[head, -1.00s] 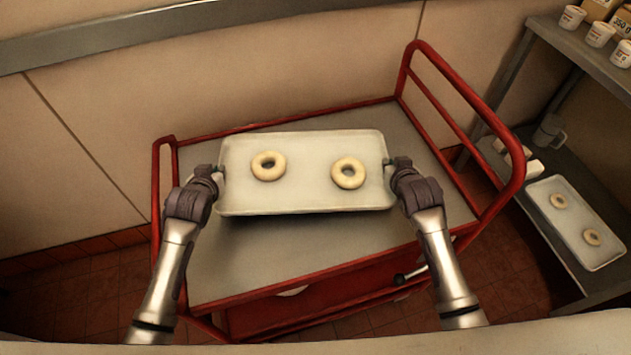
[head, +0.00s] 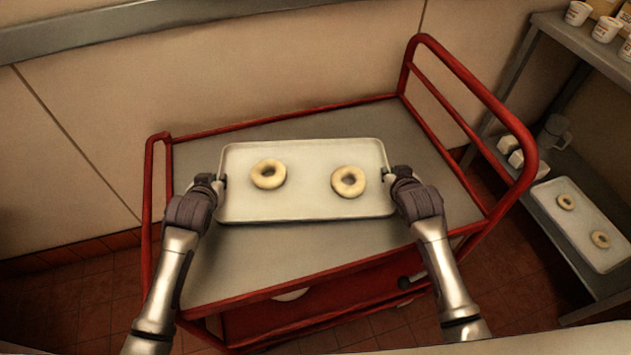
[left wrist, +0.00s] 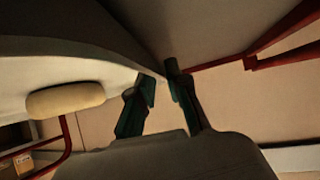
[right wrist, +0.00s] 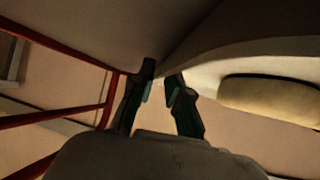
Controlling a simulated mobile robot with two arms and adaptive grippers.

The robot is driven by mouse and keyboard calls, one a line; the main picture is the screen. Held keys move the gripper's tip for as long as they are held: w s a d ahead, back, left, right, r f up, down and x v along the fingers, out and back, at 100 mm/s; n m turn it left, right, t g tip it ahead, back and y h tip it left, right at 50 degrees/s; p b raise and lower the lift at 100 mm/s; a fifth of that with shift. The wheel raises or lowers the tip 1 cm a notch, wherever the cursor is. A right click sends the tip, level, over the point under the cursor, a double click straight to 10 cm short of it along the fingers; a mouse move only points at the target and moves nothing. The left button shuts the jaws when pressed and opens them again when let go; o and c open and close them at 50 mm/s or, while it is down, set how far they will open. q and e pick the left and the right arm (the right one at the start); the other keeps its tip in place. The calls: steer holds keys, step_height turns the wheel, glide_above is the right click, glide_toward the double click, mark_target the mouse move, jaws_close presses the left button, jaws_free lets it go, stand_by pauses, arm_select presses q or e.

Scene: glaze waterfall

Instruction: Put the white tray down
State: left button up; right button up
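The white tray (head: 300,206) lies flat over the grey top of the red cart, with two pale dough rings, one on the left (head: 268,174) and one on the right (head: 348,182). It appears to rest on the cart top. My left gripper (head: 219,181) is at the tray's left short edge; my right gripper (head: 388,176) is at its right short edge. In the left wrist view the fingers (left wrist: 163,88) stand slightly apart around the rim. In the right wrist view the fingers (right wrist: 160,87) also show a gap beside the rim.
The red cart (head: 470,108) has a tall handle rail on the right. Its grey top (head: 240,262) is bare in front of the tray. A shelf at the right holds another tray (head: 598,252) with dough rings, a jug (head: 553,133) and white cups (head: 578,13).

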arm_select(q)
steer(key=shift+o, duration=0.8)
steer(key=shift+r, duration=0.1)
arm_select(e)
steer(key=shift+o, duration=0.8)
steer(key=shift+r, duration=0.1)
arm_select(q)
steer(key=shift+s, duration=0.1)
steer(key=v, duration=1.1)
steer(key=shift+s+r, duration=0.25)
arm_select(e)
steer(key=v, duration=1.2)
